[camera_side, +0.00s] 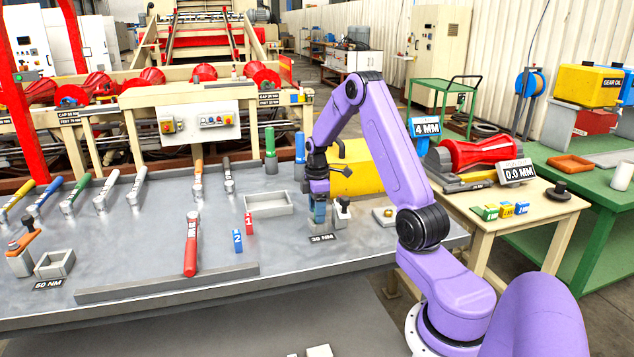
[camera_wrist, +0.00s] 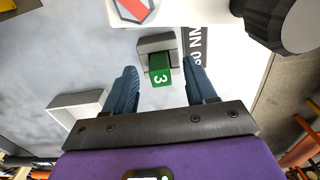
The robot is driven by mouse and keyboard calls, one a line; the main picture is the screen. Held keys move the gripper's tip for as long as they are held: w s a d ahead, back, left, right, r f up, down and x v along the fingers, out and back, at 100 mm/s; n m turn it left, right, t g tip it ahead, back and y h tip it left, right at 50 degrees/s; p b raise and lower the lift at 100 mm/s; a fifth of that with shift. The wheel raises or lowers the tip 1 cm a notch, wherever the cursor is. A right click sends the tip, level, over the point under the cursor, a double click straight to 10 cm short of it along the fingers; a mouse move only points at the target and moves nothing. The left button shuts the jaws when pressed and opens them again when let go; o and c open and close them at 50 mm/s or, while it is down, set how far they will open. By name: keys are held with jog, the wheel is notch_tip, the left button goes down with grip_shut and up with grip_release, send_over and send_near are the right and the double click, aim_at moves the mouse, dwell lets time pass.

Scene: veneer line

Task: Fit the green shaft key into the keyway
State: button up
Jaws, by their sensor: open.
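A green block marked 3 (camera_wrist: 160,77), which looks like the green shaft key, shows between my fingers in the wrist view. Its far end meets a small grey block (camera_wrist: 157,43) with a dark recess; I cannot tell how deep it sits there. My gripper (camera_wrist: 159,65) is open, one blue finger on each side of the green block, with a gap on both sides. In the side view my gripper (camera_side: 318,216) points down at the bench near the 30 NM label (camera_side: 322,238), and its fingers hide the green block.
A red block marked 1 (camera_side: 248,223) and a blue block marked 2 (camera_side: 238,241) lie left on the grey bench (camera_side: 150,255). An open grey tray (camera_side: 268,205) is behind them. A small post with a black knob (camera_side: 342,212) stands close right of my gripper. Several wrenches are farther left.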

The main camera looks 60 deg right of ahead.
notch_tip(320, 180, up, 16)
dwell(0.4)
dwell(0.3)
jog(key=a+n, duration=0.1)
jog(key=a, duration=1.3)
jog(key=s+a+n, duration=0.1)
jog(key=s+a, duration=0.3)
jog(key=a, duration=0.4)
jog(key=s+a, duration=0.5)
jog(key=a, duration=0.4)
jog(key=s+a+f, duration=0.2)
jog(key=s, duration=0.7)
jog(key=s+a+f+n, duration=0.1)
jog(key=s+a+f, duration=0.1)
jog(key=s, duration=0.7)
jog(key=shift+a+f+n, duration=0.2)
jog(key=shift+a+n, duration=0.1)
